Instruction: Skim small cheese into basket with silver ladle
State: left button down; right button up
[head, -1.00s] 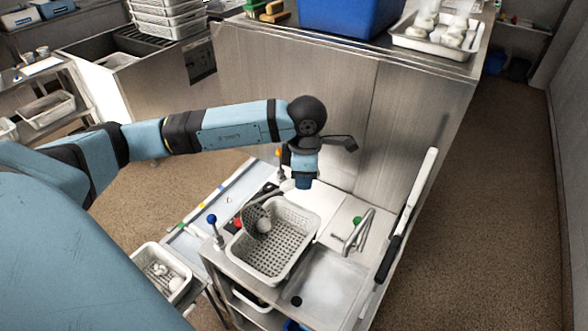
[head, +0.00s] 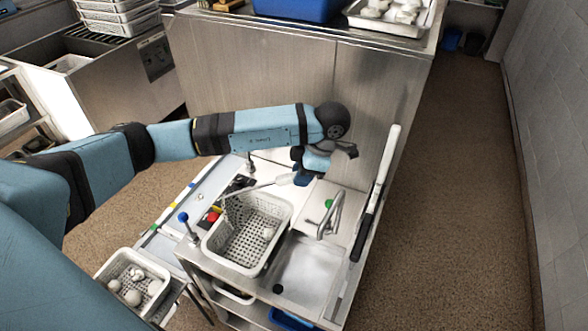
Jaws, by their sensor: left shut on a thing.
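My left gripper (head: 300,178) is above the back edge of the sink counter, shut on the handle of the silver ladle (head: 262,185). The ladle slants left from it, over the back of the perforated white basket (head: 288,212). The ladle's bowl is seen nearly edge-on near the basket's back left corner and is hard to make out. One small white cheese (head: 267,232) lies in the basket, toward its right side. My right gripper is not in view.
A second white basket (head: 107,271) with several white cheeses stands lower left. A faucet (head: 332,212) and steel sink (head: 305,268) are right of the main basket. A blue-topped lever (head: 183,217) stands at its left. A steel wall (head: 270,75) rises behind.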

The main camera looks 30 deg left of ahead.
pick_arm(q)
jog(key=shift+w+d+f, duration=0.2)
jog(key=shift+d, duration=0.1)
jog(key=shift+w+d+f+p, duration=0.1)
jog(key=shift+w+d+p, duration=0.1)
jog(key=shift+p, duration=0.2)
jog(key=shift+w+d+f+g+y+p, duration=0.25)
jog(key=shift+d+f+g+y+p, duration=0.15)
jog(key=shift+f+y+p, duration=0.15)
jog(key=shift+w+d+f+g+y+p, duration=0.25)
jog(key=shift+d+f+y, duration=0.1)
jog(key=shift+f, duration=0.15)
jog(key=shift+w+d+f+g+y+p, duration=0.2)
jog(key=shift+d+f, duration=0.1)
jog(key=shift+f, duration=0.15)
